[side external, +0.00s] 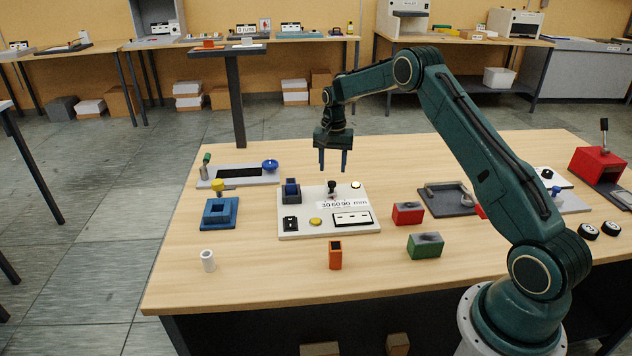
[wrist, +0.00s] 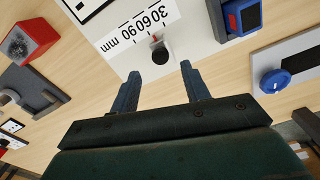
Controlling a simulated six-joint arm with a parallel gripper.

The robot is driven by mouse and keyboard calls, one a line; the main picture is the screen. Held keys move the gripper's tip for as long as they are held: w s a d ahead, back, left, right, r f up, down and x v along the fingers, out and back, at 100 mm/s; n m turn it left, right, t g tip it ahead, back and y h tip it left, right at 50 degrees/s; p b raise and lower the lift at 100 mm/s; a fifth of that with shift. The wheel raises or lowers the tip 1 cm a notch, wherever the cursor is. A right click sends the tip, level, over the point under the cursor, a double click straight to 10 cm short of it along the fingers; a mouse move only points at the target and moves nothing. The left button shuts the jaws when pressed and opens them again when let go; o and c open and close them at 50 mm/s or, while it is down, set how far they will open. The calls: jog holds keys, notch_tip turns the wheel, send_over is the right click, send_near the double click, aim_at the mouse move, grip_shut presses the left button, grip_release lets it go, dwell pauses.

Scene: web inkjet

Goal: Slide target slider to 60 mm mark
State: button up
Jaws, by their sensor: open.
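The slider (wrist: 159,50) has a dark round knob and sits on a white panel next to a printed scale (wrist: 137,28) reading 30, 60, 90 mm, upside down in the wrist view. In the side view the slider knob (side external: 332,185) stands at the back of the panel (side external: 298,224), behind the scale label (side external: 343,204). In the wrist view the knob is nearest the 30 end or beside the 60; I cannot tell its exact mark. My gripper (side external: 334,172) points down above the panel, fingers apart and empty. In the wrist view my fingers (wrist: 162,85) are short of the knob, not touching it.

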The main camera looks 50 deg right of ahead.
aim_at(332, 182)
jog(key=shift+f, duration=2.6)
